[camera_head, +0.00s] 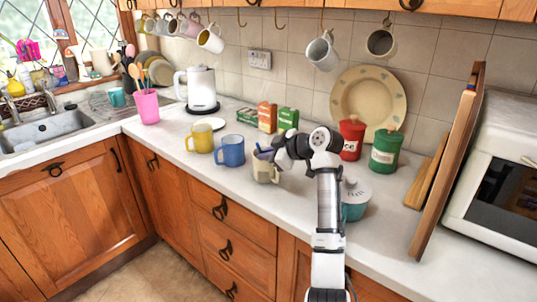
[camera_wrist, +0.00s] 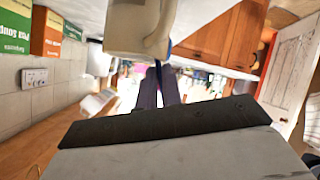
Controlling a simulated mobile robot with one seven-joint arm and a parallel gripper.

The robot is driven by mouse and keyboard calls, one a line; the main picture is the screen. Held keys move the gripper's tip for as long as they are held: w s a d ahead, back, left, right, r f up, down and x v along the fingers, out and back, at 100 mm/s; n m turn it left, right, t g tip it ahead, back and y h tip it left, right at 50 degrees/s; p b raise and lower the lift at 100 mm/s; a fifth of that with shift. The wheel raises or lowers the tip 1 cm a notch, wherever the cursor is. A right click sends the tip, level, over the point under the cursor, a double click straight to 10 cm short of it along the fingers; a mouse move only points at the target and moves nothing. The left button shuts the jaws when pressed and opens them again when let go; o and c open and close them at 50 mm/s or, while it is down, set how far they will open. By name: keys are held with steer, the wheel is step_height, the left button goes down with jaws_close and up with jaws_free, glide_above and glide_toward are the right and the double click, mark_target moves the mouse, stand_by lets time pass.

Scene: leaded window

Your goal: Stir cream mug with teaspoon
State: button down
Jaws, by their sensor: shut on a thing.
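The cream mug (camera_head: 266,174) stands on the white counter, right of the blue mug. In the wrist view the cream mug (camera_wrist: 128,25) fills the upper middle, its handle towards the right. My gripper (camera_head: 264,152) is right above the mug's mouth, reaching in from the right. In the wrist view the dark fingers (camera_wrist: 158,90) are close together beside the mug. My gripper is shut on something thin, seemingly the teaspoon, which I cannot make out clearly. The mug's inside is hidden, so I cannot tell how deep the spoon is.
A blue mug (camera_head: 230,151) and yellow mug (camera_head: 200,138) stand close left. Boxes (camera_head: 267,116) are behind. Mugs hang above (camera_head: 322,50).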

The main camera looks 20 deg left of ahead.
steer(key=s+a+r+p, duration=0.1)
steer(key=s+r+p, duration=0.2)
steer(key=r, duration=0.5)
steer(key=shift+s+r+p, duration=0.3)
steer(key=shift+r+p, duration=0.1)
steer(key=shift+p, duration=0.45)
stand_by(0.3)
steer(key=shift+a, duration=0.1)
stand_by(0.8)
step_height(320, 180, up, 5)
steer(key=p, duration=0.3)
